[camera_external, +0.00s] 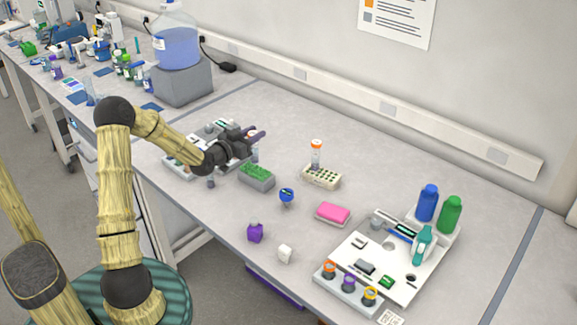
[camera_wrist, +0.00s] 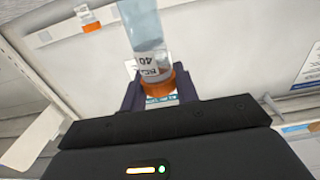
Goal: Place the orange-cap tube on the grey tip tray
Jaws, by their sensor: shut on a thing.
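My gripper (camera_external: 257,136) is shut on an orange-cap tube (camera_wrist: 148,42), gripping it near its cap. In the wrist view the picture is inverted; the tube is clear with a printed label. In the external view the held tube (camera_external: 254,155) hangs roughly upright, partly hidden by the fingers, above and behind a grey tray with a green top (camera_external: 258,184). A pale rack with dark holes (camera_external: 331,185) is to its right. A second orange-cap tube (camera_external: 316,157) stands upright at that rack. I cannot tell for certain which holder is the grey tip tray.
A pink block (camera_external: 333,213), a blue-topped item (camera_external: 286,196), a purple bottle (camera_external: 255,232) and a white bottle (camera_external: 285,253) stand nearby. A white station (camera_external: 345,248) is at right. Clear bench lies behind the racks.

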